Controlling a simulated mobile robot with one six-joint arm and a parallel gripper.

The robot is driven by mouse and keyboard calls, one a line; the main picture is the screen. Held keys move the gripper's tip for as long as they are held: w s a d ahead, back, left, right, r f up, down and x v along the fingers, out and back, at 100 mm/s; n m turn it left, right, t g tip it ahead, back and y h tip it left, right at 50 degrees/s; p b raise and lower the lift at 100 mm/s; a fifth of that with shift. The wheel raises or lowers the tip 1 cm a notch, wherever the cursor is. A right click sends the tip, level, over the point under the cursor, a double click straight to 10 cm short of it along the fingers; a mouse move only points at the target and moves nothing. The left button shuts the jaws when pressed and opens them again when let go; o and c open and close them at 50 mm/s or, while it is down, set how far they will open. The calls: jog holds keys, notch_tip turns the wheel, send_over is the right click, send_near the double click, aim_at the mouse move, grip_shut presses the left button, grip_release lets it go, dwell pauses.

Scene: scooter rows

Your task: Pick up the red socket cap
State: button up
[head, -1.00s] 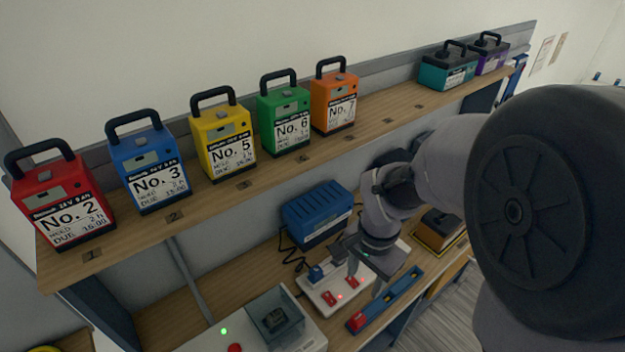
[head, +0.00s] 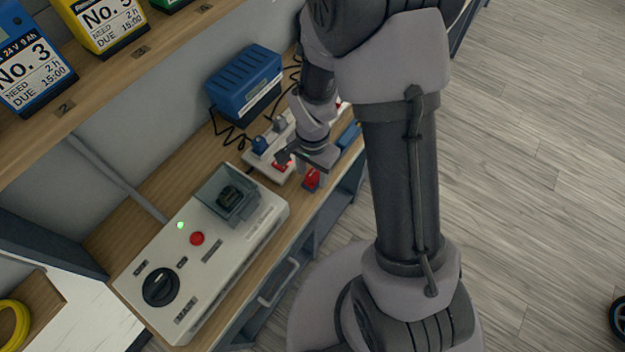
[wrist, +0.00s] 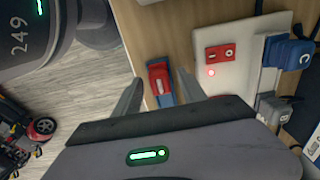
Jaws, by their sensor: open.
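The red socket cap (wrist: 158,77) lies at the end of a narrow blue tray (wrist: 165,100) near the bench's front edge in the wrist view. It also shows in the head view (head: 312,179), just below my gripper (head: 304,168). In the wrist view my gripper (wrist: 159,84) is open, with one finger on each side of the cap in the picture. There is no visible contact, and I cannot tell the exact height of the fingertips above it.
A blue charger box (head: 245,84) stands behind. A grey test unit (head: 214,260) with a black knob takes up the near bench. Batteries line the upper shelf (head: 120,75).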

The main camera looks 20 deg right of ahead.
grip_shut()
jog(key=shift+r, duration=0.1)
